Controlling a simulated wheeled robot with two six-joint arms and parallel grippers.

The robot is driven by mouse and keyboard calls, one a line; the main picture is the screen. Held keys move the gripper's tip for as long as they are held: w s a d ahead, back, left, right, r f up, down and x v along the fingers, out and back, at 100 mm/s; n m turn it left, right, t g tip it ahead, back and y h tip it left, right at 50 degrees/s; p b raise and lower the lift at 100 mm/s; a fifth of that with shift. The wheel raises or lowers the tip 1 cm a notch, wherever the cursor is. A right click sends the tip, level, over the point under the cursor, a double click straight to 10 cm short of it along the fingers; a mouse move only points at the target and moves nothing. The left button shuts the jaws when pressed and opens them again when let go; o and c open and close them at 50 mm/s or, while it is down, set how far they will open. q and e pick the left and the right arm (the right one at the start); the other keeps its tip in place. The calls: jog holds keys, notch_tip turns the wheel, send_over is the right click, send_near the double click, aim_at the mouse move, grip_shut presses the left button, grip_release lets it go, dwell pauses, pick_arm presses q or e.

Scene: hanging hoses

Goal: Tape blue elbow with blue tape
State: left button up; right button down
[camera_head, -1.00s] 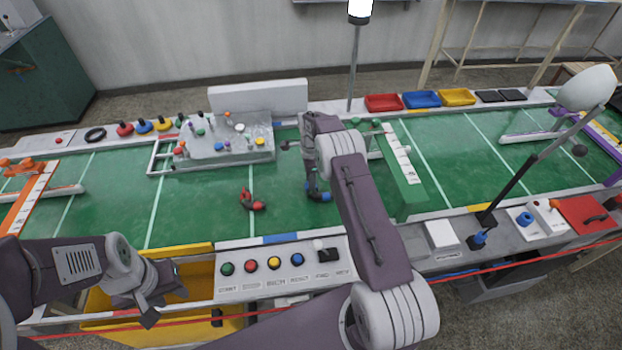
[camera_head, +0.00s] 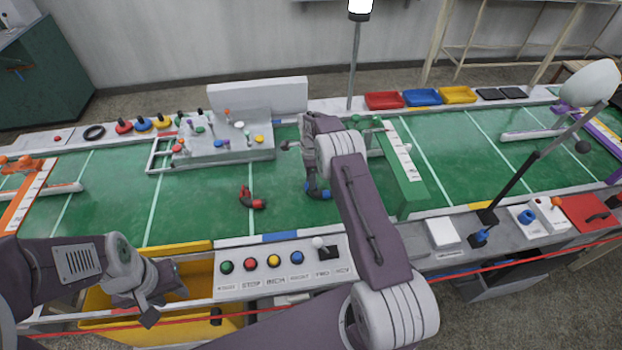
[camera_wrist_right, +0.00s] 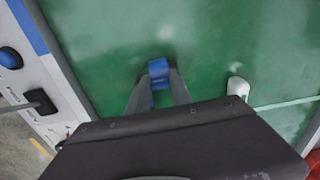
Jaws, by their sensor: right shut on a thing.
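The blue elbow (camera_head: 321,193) is low over the green belt, right of the red and black elbow. My right gripper (camera_head: 312,187) is shut on it; the arm hides part of both in the head view. In the right wrist view, a blue piece of the elbow (camera_wrist_right: 160,69) shows between the fingertips (camera_wrist_right: 158,88). My left gripper (camera_head: 165,298) is empty and appears open above the yellow bin. A blue ring-like item (camera_head: 527,217) sits on a white block at the front right; I cannot tell whether it is the blue tape.
The red and black elbow (camera_head: 252,200) lies on the green belt (camera_head: 205,210). A grey fixture (camera_head: 225,150) with coloured knobs stands behind it. A green gate (camera_head: 403,175) stands right of my right arm. A button panel (camera_head: 280,268) and the yellow bin (camera_head: 205,270) are in front.

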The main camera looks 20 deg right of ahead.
jog(key=shift+f, duration=0.15)
jog(key=c, duration=1.1)
grip_release()
notch_tip(320, 180, up, 9)
jog(key=shift+r+b, duration=0.1)
jog(key=shift+b, duration=0.25)
